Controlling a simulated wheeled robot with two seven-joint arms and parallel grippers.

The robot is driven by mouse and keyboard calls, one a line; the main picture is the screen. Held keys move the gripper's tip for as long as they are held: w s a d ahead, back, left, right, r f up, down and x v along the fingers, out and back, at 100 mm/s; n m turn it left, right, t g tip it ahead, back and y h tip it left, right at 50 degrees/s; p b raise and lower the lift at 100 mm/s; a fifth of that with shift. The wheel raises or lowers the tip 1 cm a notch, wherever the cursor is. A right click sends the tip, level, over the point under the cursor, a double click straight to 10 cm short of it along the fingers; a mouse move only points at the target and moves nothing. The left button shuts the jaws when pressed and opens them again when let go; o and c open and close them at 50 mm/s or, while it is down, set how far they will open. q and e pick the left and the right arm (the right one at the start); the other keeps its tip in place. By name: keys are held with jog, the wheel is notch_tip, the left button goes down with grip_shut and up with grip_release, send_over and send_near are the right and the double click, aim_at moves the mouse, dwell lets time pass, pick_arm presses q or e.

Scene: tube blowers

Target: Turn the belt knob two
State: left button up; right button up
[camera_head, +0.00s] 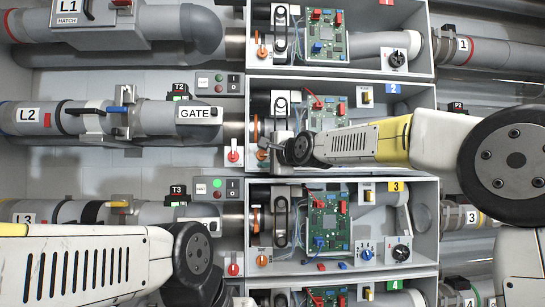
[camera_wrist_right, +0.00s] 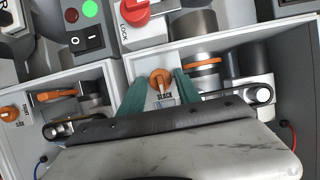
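The belt knob two is an orange knob with a pale pointer above a "SLACK" label. In the right wrist view the knob (camera_wrist_right: 160,79) stands between the two green fingers of my right gripper (camera_wrist_right: 160,86). One finger is on each side, with gaps visible; I cannot tell whether either touches it. In the head view my right gripper (camera_head: 267,144) reaches into the left end of the bay marked 2 and mostly hides this knob. My left arm is at the lower left, and its fingers are not visible.
A red LOCK knob (camera_wrist_right: 134,12) and a switch box with a lit green lamp (camera_wrist_right: 90,8) are close by. The belt pulley (camera_wrist_right: 262,95) is right of the fingers. Bay 3's orange knob (camera_head: 262,260) is below. Bay walls (camera_head: 340,80) surround the gripper.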

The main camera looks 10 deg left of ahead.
grip_shut()
jog(key=shift+r+n, duration=0.1)
jog(key=shift+n, duration=0.2)
jog(key=n, duration=0.1)
jog(key=n+g+h, duration=0.1)
jog(key=shift+s+a+r+n, duration=0.1)
jog(key=shift+r+n, duration=0.05)
jog(key=shift+n, duration=0.25)
jog(key=n+h, duration=0.2)
jog(key=n, duration=0.2)
jog(key=shift+a+r+h, duration=0.1)
jog(key=shift+h, duration=0.2)
jog(key=n+h, duration=0.2)
jog(key=n, duration=0.1)
jog(key=shift+a+r, duration=0.1)
jog(key=shift+a+n+h, duration=0.1)
jog(key=shift+n+h, duration=1)
jog(key=shift+n, duration=0.4)
